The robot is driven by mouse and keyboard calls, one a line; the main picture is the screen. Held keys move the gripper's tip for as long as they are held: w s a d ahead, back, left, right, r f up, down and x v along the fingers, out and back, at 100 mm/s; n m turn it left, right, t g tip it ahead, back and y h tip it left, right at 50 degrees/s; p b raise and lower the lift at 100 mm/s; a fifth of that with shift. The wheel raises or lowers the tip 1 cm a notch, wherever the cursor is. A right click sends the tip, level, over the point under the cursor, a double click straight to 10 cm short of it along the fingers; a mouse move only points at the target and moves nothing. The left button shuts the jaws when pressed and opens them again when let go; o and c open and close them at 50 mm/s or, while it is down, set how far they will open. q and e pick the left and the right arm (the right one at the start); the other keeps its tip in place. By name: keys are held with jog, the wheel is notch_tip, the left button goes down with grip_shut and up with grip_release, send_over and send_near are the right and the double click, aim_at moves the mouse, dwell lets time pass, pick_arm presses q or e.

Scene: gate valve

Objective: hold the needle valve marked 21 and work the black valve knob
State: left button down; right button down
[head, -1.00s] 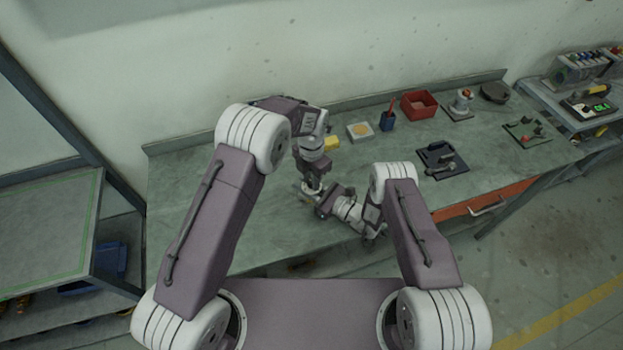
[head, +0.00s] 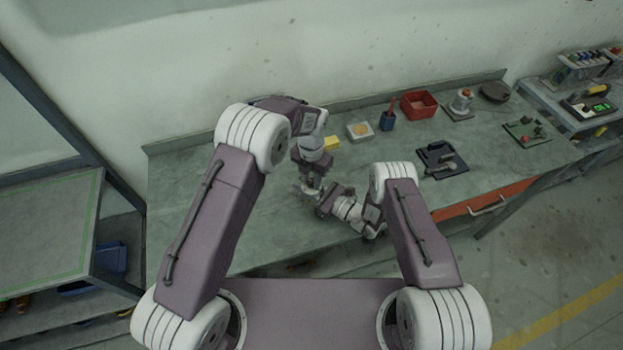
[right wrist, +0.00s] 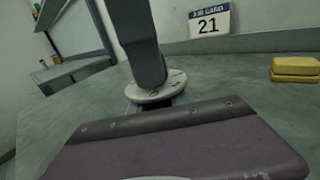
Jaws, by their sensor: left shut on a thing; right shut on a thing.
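The needle valve is mostly hidden between my two grippers on the workbench. In the right wrist view a pale round disc of the needle valve (right wrist: 150,90) shows with dark marks on it. A white plate marked 21 (right wrist: 209,22) stands behind it. My left gripper (head: 311,190) comes down from above and is shut; its dark finger (right wrist: 140,45) reaches the disc in the right wrist view. The black knob itself is hidden there. My right gripper (head: 318,206) comes in low from the right and is shut on the valve, whose body its jaws hide.
A dark tray (head: 442,160) lies to the right. The bench (head: 180,190) is clear on the left.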

aim_at(311, 181)
pick_arm(q)
jog(key=c, duration=1.1)
grip_release()
jog(key=shift+c, duration=0.2)
notch_tip(311, 181, up, 12)
